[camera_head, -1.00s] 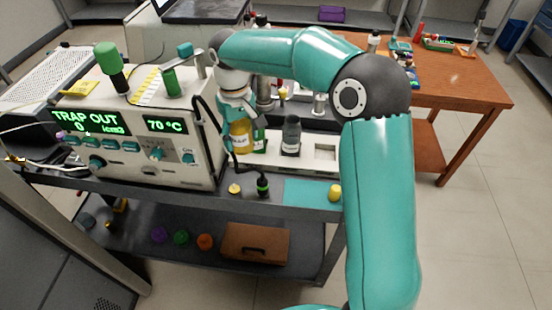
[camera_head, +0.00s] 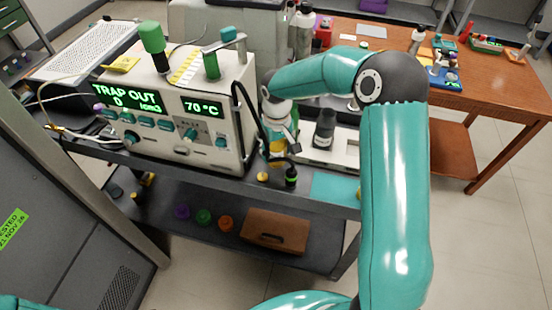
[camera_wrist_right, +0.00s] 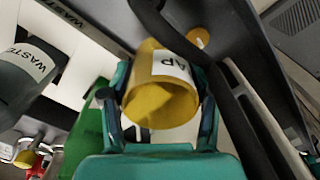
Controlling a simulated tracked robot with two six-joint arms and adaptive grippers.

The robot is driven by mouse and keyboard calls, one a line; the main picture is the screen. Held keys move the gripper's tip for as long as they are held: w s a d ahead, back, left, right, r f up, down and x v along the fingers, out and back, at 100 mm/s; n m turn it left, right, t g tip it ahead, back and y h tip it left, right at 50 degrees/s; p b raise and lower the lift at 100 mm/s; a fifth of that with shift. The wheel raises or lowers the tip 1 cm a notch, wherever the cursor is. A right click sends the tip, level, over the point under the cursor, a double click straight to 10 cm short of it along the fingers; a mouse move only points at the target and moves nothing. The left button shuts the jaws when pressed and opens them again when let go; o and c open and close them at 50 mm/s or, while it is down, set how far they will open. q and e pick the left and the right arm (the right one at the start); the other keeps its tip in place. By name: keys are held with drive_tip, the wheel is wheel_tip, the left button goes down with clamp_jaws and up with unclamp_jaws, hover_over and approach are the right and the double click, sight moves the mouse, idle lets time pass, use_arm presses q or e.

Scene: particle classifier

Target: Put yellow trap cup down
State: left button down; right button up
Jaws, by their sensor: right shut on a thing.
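The yellow trap cup (camera_wrist_right: 160,88) carries a white label whose visible letters read "AP". In the right wrist view it sits between both fingers of my right gripper (camera_wrist_right: 160,112), which is shut on it. Whether the cup's base touches anything is hidden. My left gripper is out of view.
A dark waste jar (camera_head: 325,130) stands right of my gripper, and a green object (camera_wrist_right: 86,145) is close beside it. A black cable (camera_head: 247,110) hangs close by. A yellow cap (camera_head: 262,177) and a green-topped vial (camera_head: 291,178) stand in front, left of a teal mat (camera_head: 336,188).

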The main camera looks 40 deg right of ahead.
sight(277, 160)
drive_tip(key=shift+f, duration=2.15)
drive_tip(key=o, duration=1)
